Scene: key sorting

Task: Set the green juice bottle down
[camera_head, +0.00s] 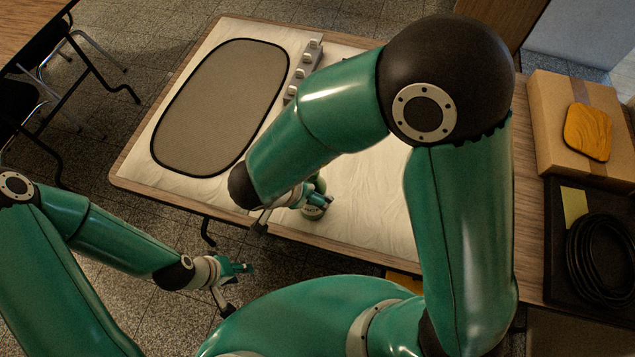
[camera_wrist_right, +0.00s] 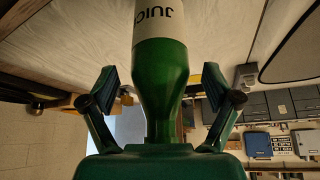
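The green juice bottle (camera_wrist_right: 160,75) fills the middle of the right wrist view, its neck toward my palm and its cream label at the far end toward the table. In the head view a small part of the bottle (camera_head: 313,212) shows near the table's front edge, mostly hidden by my right arm. My right gripper (camera_wrist_right: 159,88) has a finger on each side of the bottle's neck, with a visible gap on both sides. Contact of the bottle's base with the table is hidden. My left gripper (camera_head: 238,287) is open and empty, off the table's front edge.
A white cloth (camera_head: 360,215) covers the table, bearing a grey mat with black rim (camera_head: 222,105) and a grey knobbed rack (camera_head: 303,70).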

